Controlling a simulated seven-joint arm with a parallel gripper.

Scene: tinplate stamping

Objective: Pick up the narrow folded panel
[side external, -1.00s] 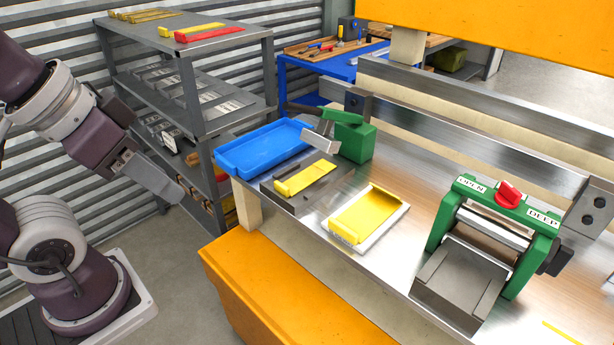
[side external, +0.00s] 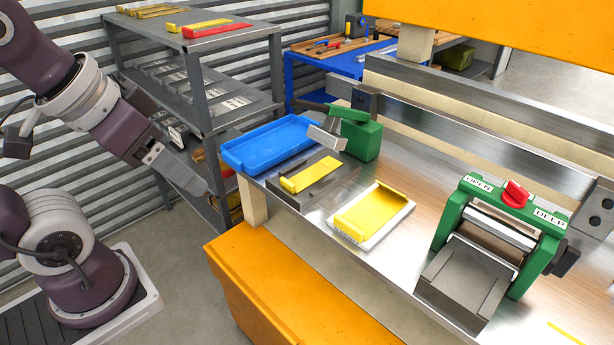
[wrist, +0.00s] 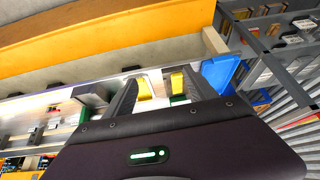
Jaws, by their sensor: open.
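The narrow folded yellow panel (side external: 312,177) lies on a dark grey block beside the green hand press (side external: 358,132), with a raised folded end at its near left. A wider folded yellow panel (side external: 370,212) lies on a pale plate to its right. In the wrist view, the narrow panel (wrist: 177,82) and the wider one (wrist: 145,88) show between my fingers, some way beyond them. My gripper (side external: 203,188) is in the air left of the bench, well apart from both panels. It is open and empty (wrist: 163,78).
A blue tray (side external: 268,145) sits at the bench's left end, behind the narrow panel. A green roller machine (side external: 500,230) with a red knob stands at right. Grey shelves (side external: 200,95) stand behind my arm. An orange cabinet front (side external: 290,295) lies below the bench edge.

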